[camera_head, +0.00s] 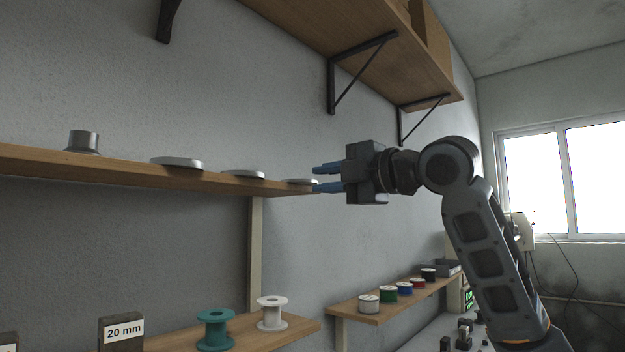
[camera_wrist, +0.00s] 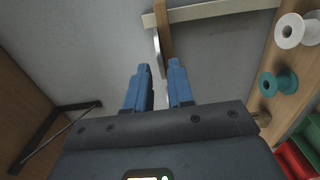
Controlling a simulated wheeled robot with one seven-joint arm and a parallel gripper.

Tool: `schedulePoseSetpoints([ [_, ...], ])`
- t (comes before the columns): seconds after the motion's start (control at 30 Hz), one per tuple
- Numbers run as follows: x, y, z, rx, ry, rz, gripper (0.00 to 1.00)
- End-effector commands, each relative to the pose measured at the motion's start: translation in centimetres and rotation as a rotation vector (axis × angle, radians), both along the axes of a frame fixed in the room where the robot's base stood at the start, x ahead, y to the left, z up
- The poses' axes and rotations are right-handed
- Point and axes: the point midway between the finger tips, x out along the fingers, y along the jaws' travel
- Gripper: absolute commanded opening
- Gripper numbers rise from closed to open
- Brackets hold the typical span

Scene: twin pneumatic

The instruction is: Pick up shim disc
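Three flat grey discs lie on the wooden wall shelf (camera_head: 120,165): a larger one (camera_head: 177,162), a middle one (camera_head: 243,174) and one at the right end (camera_head: 298,181). Which of them is the shim disc I cannot tell for certain. My gripper (camera_head: 316,178) is open at the shelf's right end, its blue fingers one above the other, pointing left at the end disc. In the wrist view the end disc (camera_wrist: 158,55) shows edge-on, its near rim between the open fingertips (camera_wrist: 158,72). It sits closer to the lower finger; contact cannot be told.
A grey flanged cylinder (camera_head: 83,141) stands at the shelf's left. An upper shelf (camera_head: 350,35) on black brackets (camera_head: 352,75) hangs above my arm. Below are a teal spool (camera_head: 215,330), a white spool (camera_head: 271,313) and several small coloured reels (camera_head: 388,294).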

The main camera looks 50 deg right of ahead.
Motion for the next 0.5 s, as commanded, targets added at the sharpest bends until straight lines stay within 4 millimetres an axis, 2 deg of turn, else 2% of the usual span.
schedulePoseSetpoints([
  [0.2,1.9,0.1,0.0,0.000,0.000,0.001,0.22],
  [0.5,2.5,0.1,0.0,0.000,0.000,0.001,0.22],
])
